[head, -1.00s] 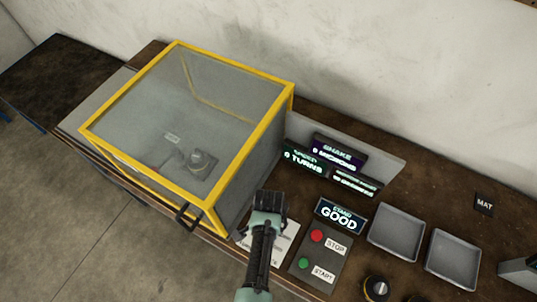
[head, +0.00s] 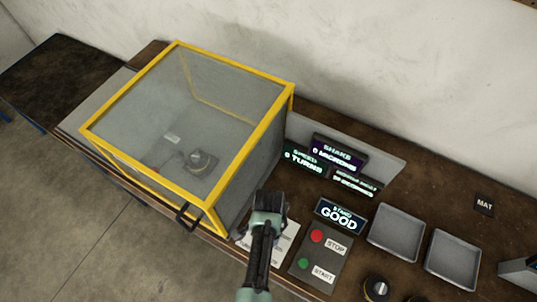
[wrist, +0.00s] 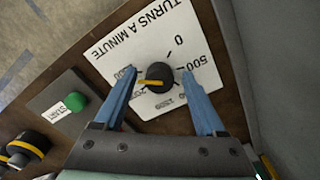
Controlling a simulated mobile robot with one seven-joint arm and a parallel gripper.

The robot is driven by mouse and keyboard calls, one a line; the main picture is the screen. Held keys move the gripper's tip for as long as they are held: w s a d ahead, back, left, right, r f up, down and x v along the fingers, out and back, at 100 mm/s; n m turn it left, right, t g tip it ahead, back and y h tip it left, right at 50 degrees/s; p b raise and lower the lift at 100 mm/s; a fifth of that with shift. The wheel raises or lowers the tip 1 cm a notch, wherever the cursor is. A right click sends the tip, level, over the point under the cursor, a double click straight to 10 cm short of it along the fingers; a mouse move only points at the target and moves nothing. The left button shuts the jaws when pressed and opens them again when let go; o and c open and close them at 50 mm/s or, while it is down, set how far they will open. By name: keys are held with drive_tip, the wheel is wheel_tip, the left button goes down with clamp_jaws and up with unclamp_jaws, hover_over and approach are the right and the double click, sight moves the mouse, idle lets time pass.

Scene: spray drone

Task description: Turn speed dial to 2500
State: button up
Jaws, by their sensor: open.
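The speed dial is a round black knob (wrist: 159,77) with a yellow pointer line, on a white plate (wrist: 185,22) marked "TURNS A MINUTE". The pointer faces left in the wrist view, toward the 2000 and 2500 end of the scale; partly covered numbers make the exact mark unclear. My gripper (wrist: 158,74) is open, with one blue finger on each side of the knob; contact cannot be told. In the head view my gripper (head: 268,203) hides the knob. The speed display (head: 304,158) appears to read 0 turns.
A control panel with a red STOP button (head: 317,236) and green START button (head: 303,263) stands beside the dial. A yellow-framed clear box (head: 185,125) is to the left.

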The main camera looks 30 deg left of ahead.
drive_tip(key=shift+r, duration=0.1)
wheel_tip(320, 180, up, 13)
drive_tip(key=shift+b, duration=0.35)
idle(0.6)
